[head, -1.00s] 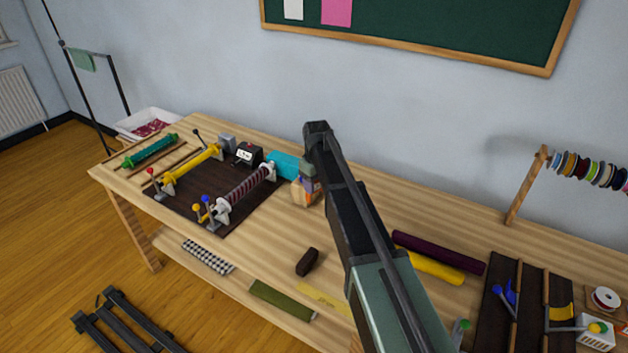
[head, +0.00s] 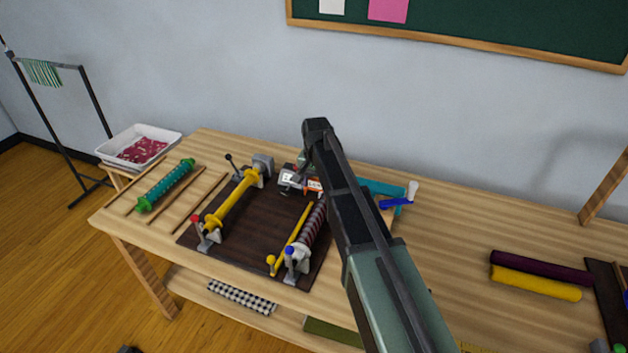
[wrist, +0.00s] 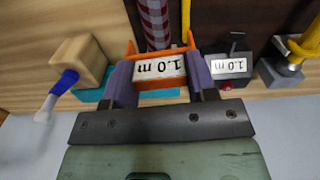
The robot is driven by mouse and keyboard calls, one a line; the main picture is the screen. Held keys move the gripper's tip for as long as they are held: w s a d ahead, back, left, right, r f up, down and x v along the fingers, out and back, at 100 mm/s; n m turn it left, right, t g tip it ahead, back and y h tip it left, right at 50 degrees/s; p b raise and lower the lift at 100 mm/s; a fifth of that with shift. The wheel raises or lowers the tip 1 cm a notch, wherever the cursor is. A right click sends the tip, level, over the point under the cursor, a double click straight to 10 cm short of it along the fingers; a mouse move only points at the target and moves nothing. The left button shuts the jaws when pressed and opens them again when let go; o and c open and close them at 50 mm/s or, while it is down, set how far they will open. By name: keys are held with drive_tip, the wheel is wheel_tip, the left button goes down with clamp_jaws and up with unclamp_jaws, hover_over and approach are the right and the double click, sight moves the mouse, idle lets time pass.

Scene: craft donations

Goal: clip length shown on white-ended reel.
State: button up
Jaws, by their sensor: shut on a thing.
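My gripper (wrist: 160,75) is shut on an orange clip (wrist: 160,84) with a white label reading "1.0 m", upside down in the wrist view. The white-ended reel (head: 314,228) carries a dark red-and-white patterned roll. Its roll also shows in the wrist view (wrist: 154,18), just beyond the clip, whose orange prongs flank it in the picture. I cannot tell whether the clip touches the roll. A length counter (wrist: 230,66) beside the clip reads "1.0 m". In the head view, my arm partly hides the reel's far end.
A yellow reel (head: 232,205) stands on the same dark board (head: 262,225). A teal roll with green ends (head: 165,186) lies left. A wooden block (wrist: 82,62) with a blue-and-white handle is close to my gripper. Purple (head: 540,267) and yellow rolls (head: 535,284) lie right.

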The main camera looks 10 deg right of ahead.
sight(319, 210)
drive_tip(key=shift+s+d+r+m, duration=0.15)
drive_tip(key=shift+s+d+m, duration=0.15)
drive_tip(key=shift+s+d, duration=0.2)
drive_tip(key=shift+w+a+f+b, duration=0.1)
drive_tip(key=shift+w+f+b, duration=0.05)
drive_tip(key=shift+f+b, duration=0.25)
wheel_tip(319, 210, down, 8)
drive_tip(key=b, duration=0.8)
drive_tip(key=o, duration=1)
wheel_tip(319, 210, up, 11)
drive_tip(key=p, duration=1.1)
drive_tip(key=shift+r, duration=0.1)
drive_tip(key=shift+f, duration=0.2)
